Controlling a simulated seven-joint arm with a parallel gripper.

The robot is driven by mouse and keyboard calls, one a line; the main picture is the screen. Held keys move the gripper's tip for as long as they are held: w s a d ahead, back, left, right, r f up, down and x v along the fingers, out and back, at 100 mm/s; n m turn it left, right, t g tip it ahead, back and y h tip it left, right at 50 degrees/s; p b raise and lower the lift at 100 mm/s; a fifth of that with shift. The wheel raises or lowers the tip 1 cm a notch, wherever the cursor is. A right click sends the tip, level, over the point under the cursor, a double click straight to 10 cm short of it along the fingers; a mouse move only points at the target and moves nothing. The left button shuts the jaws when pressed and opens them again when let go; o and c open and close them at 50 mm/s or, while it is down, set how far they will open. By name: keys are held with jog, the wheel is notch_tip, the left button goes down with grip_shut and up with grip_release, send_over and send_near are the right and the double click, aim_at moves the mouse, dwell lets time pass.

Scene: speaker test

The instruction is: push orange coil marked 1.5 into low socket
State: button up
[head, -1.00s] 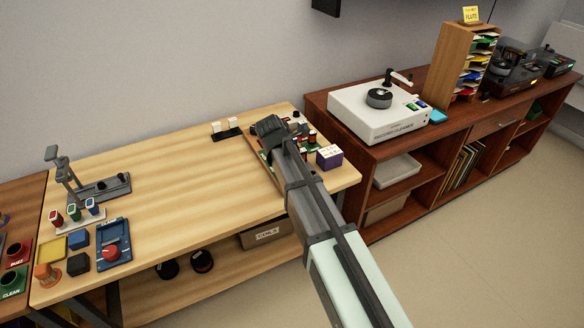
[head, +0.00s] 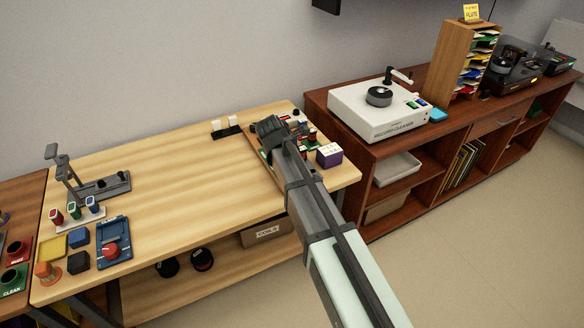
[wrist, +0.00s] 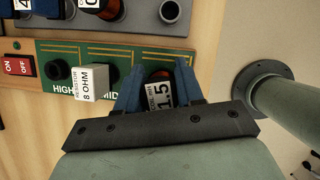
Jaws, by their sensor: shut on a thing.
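In the wrist view the orange coil marked 1.5 (wrist: 160,96) stands between the blue fingers of my gripper (wrist: 160,82), which is shut on it. Its white label shows. The coil is over the right end of the green board (wrist: 130,54), right of the MID label. My fingers and the coil cover the low socket, so I cannot tell how deep the coil sits. In the head view my gripper (head: 266,128) is over the board at the right end of the light wooden table, and the arm hides the coil.
A white 8 OHM resistor (wrist: 89,81) stands in the board, left of the coil. A red on/off switch (wrist: 17,66) and other parts are close by. A purple-sided box (head: 329,155) stands right of the gripper. The table's middle (head: 190,170) is clear.

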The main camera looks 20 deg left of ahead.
jog(key=shift+f, duration=0.15)
dwell(0.3)
jog(key=o, duration=1.1)
jog(key=shift+r, duration=3.8)
